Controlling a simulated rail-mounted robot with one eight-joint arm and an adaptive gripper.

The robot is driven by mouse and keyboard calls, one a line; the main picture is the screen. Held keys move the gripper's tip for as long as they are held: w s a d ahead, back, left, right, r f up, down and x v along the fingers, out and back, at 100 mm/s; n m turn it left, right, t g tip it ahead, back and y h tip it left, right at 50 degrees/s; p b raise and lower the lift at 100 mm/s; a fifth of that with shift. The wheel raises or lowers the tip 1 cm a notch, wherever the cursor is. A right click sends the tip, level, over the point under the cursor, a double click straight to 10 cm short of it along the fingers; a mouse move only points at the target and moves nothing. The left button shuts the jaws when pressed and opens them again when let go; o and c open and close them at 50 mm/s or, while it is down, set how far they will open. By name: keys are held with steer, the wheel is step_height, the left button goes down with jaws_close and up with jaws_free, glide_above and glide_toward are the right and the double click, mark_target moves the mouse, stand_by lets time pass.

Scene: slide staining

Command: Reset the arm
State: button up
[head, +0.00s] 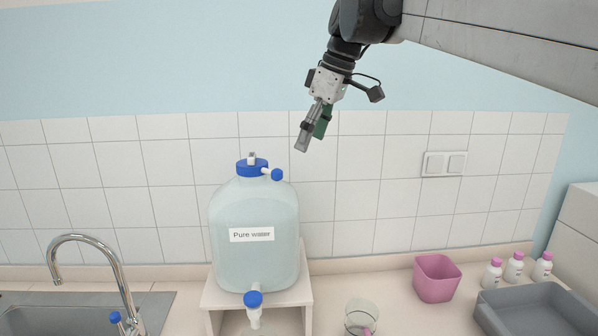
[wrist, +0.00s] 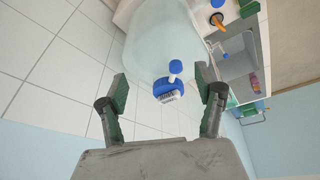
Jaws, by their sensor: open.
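My gripper (head: 311,142) hangs in the air in the head view, above and to the right of the pure water jug's blue cap, in front of the tiled wall. In the wrist view my gripper (wrist: 164,92) shows its two fingers spread apart with nothing between them touching. The pure water jug (head: 254,205) stands on a white stand, with a blue cap and a blue tap. The jug (wrist: 160,40) also shows in the wrist view beyond the fingertips, with its blue cap (wrist: 168,88) seen between the fingers. The gripper looks apart from the jug.
A pink cup (head: 437,278), a glass beaker (head: 361,318), a grey tray (head: 540,308) and pink-capped bottles (head: 515,267) stand on the counter. A sink with a curved faucet (head: 88,240) is at the left. The air around my gripper is clear.

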steer(key=s+d+f+m+t+h+b, duration=0.1)
steer(key=s+d+f+m+b, duration=0.2)
steer(key=s+f, duration=0.7)
steer(key=s+d+f+m+t+h+b, duration=0.1)
steer(key=s+d+f+m, duration=0.4)
steer(key=f, duration=1)
steer(key=s+d+f+m+t+h+b, duration=0.1)
steer(key=s+d+f+m+t+b, duration=0.2)
steer(key=s+d+f, duration=0.6)
steer(key=s+f+m+b, duration=0.2)
steer(key=s+f, duration=0.1)
steer(key=s, duration=0.2)
steer(key=shift+s+d+f, duration=0.15)
steer(key=shift+s+f, duration=0.05)
steer(key=shift+s, duration=0.1)
